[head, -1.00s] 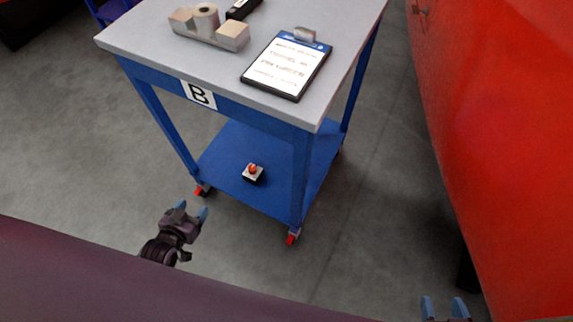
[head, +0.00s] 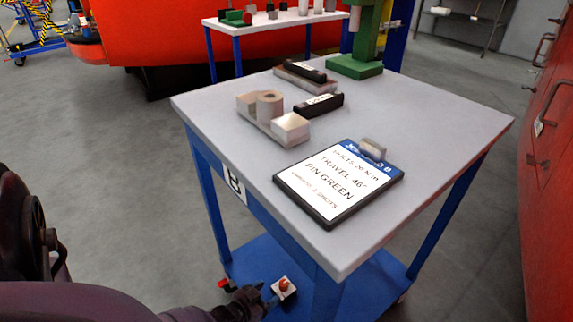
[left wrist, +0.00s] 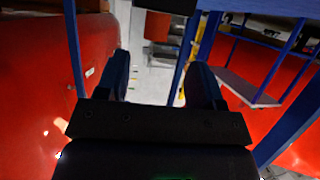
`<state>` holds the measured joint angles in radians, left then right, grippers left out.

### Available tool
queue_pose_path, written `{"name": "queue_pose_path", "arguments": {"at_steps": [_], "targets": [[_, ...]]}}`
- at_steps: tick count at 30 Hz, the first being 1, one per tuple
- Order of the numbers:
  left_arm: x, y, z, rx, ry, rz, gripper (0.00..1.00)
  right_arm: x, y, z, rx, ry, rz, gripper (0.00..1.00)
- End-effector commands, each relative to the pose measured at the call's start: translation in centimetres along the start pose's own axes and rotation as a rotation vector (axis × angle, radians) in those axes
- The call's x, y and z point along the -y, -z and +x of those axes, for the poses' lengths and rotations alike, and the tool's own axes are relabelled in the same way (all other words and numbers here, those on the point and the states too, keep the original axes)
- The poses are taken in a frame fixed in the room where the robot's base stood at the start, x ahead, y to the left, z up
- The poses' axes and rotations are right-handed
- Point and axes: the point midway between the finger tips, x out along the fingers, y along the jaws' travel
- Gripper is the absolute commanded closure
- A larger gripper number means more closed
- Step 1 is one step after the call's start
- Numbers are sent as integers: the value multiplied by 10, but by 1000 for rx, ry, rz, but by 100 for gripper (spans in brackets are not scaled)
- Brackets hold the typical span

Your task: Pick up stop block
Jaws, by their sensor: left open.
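Two black blocks with white labels are on the table top: one (head: 318,105) lies on the bare top, the other (head: 303,70) lies farther back on a grey holder. They look like stop blocks; I cannot tell which one the task names. My left gripper (head: 268,296) is open, low beside the table's near legs, well below the top. It appears next to a white box with a red button (head: 284,288); contact is unclear. The left wrist view shows its two fingers apart (left wrist: 160,85) with no block between them. My right gripper is out of view.
The blue-legged table (head: 420,125) marked B also holds a clipboard (head: 335,185), a beige fixture with a cylinder (head: 275,118) and a green press (head: 358,66). A red body (head: 550,150) stands at the right.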

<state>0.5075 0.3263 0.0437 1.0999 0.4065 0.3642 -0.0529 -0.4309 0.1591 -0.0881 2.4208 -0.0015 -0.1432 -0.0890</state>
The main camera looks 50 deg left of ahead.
Motion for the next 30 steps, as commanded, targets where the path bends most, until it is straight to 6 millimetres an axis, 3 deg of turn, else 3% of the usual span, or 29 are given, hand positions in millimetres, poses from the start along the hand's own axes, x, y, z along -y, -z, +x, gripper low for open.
{"name": "queue_pose_path", "arguments": {"at_steps": [5, 16, 26, 30], "targets": [[-1, -1, 8, 1, 0, 0, 39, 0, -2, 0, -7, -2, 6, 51], [-4, -2, 51, 3, 0, 1, 39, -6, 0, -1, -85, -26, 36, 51], [-5, 2, 57, 0, 0, 0, 39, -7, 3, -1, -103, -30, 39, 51], [-5, 2, 57, 0, 0, 0, 59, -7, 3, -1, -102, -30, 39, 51]]}}
